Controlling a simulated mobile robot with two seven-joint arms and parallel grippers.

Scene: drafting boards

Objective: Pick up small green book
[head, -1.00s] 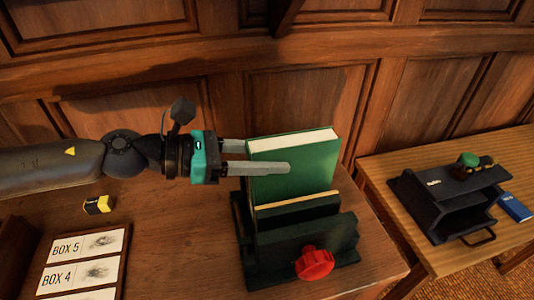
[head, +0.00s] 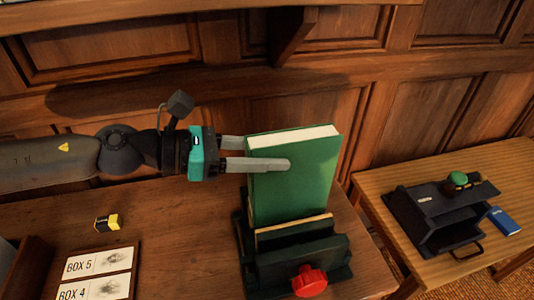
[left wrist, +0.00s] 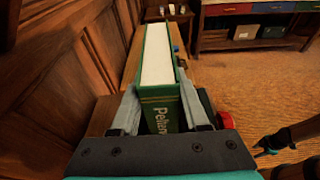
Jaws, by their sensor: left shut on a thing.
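The green book (head: 295,190) stands upright with its white page edges on top. Its lower end is behind the tan-edged front part of a dark green holder (head: 300,262) with a red knob (head: 309,281). I cannot tell whether it still touches the holder. My left gripper (head: 262,155) is shut on the book's upper part, one finger on each side. In the left wrist view the book (left wrist: 160,75) sits between the fingers, with lettering on its spine. A dark arm part with teal, likely my right gripper (left wrist: 268,150), shows at the right edge; its jaws are unclear.
A yellow and black block (head: 108,222) and a tray of box cards (head: 98,275) lie on the left of the desk. A lower table on the right holds a black stand (head: 432,215) and a small blue book (head: 505,221). A panelled wall is close behind.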

